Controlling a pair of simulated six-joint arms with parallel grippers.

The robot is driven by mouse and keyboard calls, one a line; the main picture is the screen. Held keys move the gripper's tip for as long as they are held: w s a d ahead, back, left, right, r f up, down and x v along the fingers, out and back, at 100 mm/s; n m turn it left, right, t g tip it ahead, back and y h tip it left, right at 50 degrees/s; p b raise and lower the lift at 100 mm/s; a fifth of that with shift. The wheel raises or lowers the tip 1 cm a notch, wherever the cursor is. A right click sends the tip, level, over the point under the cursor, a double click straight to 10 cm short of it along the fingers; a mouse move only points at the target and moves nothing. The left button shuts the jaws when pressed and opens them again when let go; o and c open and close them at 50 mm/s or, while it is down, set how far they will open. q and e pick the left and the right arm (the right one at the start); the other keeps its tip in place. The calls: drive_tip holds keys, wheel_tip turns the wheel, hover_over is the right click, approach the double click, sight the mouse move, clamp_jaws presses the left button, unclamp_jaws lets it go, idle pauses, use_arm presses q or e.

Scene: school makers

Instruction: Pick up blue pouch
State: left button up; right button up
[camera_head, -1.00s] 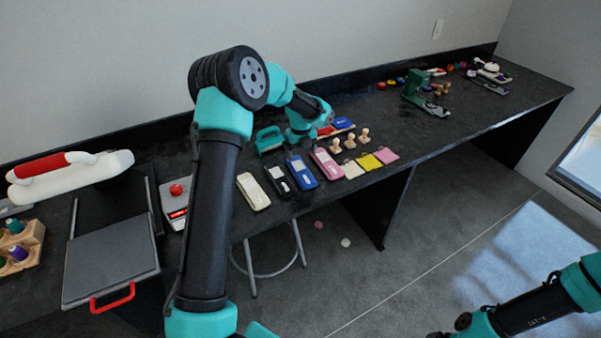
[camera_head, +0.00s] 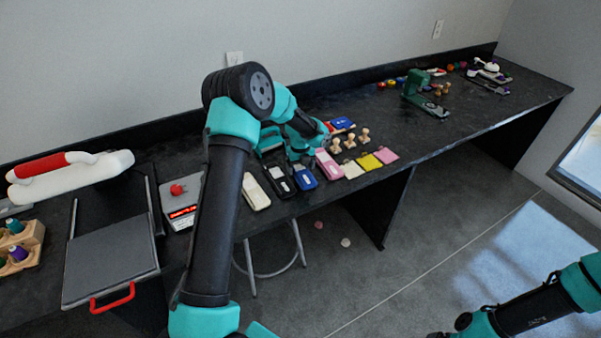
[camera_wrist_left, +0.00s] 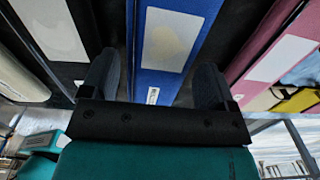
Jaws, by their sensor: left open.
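The blue pouch (camera_head: 306,179) lies on the black bench in a row between a black pouch (camera_head: 279,181) and a pink pouch (camera_head: 328,164). In the head view my left gripper (camera_head: 298,161) is down over its far part and hides some of it. In the left wrist view the blue pouch (camera_wrist_left: 172,40), with a white label, fills the middle. There the left gripper (camera_wrist_left: 152,85) is open, with one finger on each side of the pouch. I cannot tell whether the fingers touch it. My right gripper is not clearly in view; only the right arm shows at lower right.
A cream pouch (camera_head: 255,191) lies left of the black one. Small cream, yellow (camera_head: 370,162) and pink pouches lie to the right, with wooden stamps (camera_head: 350,140) behind. A scale (camera_head: 181,205) stands left. The bench's front edge is close to the pouches.

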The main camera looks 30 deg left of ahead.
use_arm(q)
drive_tip(key=shift+f, duration=0.55)
drive_tip(key=c, duration=0.7)
drive_tip(key=shift+r, duration=0.1)
drive_tip(key=shift+r, duration=0.4)
wheel_tip(320, 180, up, 3)
drive_tip(key=shift+f, duration=0.1)
drive_tip(key=s+d, duration=0.2)
drive_tip(key=s, duration=0.2)
drive_tip(key=s+d+r, duration=0.1)
drive_tip(key=s+d, duration=0.2)
drive_tip(key=s, duration=0.2)
drive_tip(key=s+d, duration=0.3)
drive_tip(key=s, duration=0.1)
drive_tip(key=shift+s+d+r, duration=0.15)
drive_tip(key=shift+s+d, duration=0.05)
drive_tip(key=shift+s, duration=0.15)
